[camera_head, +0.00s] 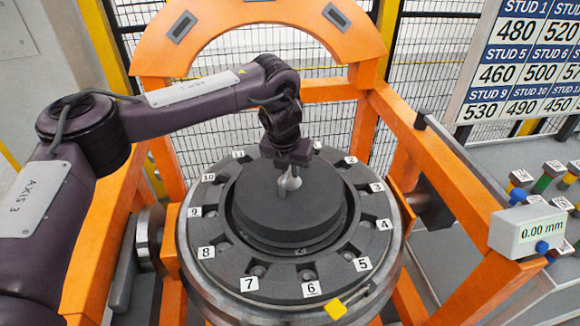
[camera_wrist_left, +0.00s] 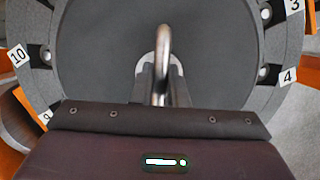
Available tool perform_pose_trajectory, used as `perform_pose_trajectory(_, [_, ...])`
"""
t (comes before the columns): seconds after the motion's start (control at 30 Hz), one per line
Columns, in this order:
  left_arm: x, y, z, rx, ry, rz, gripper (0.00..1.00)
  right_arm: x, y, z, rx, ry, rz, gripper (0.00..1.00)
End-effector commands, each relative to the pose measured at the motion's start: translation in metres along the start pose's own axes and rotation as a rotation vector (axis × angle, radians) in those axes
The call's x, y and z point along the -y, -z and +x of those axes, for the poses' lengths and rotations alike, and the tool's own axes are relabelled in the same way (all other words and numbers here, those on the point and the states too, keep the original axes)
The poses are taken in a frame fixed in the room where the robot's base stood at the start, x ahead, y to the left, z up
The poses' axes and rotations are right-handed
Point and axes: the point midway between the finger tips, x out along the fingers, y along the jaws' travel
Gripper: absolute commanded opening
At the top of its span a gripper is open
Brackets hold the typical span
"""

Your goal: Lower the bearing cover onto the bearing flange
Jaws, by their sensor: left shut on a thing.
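The bearing cover (camera_head: 262,222) is a dark grey round disc with a metal lifting eye at its centre. My left gripper (camera_head: 289,183) is above the middle of the cover and shut on the lifting eye. In the left wrist view the eye (camera_wrist_left: 164,50) stands between the fingers of the gripper (camera_wrist_left: 163,85), with the cover (camera_wrist_left: 100,40) behind it. The bearing flange (camera_head: 230,268) is the dark ring with numbered white tags around the cover. The cover sits within the ring's outline; I cannot tell whether it touches the flange. My right gripper is not in view.
An orange gantry frame (camera_head: 440,165) surrounds the flange, with an arch (camera_head: 215,25) behind. A display reading 0.00 mm (camera_head: 541,232) and coloured studs (camera_head: 545,178) are at the right.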

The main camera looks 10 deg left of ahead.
Motion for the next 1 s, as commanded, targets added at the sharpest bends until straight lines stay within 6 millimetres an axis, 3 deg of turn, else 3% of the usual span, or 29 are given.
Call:
perform_pose_trajectory(0.8, [0.0, 0.005, 0.019, 0.002, 0.002, -0.001, 0.0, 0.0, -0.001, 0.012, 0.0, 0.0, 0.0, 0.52])
perform_pose_trajectory(0.83, [0.0, 0.004, 0.018, 0.002, 0.002, -0.001, 0.17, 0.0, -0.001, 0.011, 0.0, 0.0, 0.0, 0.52])
perform_pose_trajectory(1.0, [0.0, 0.005, 0.018, 0.001, 0.001, 0.0, 0.39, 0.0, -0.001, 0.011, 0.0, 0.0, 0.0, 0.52])
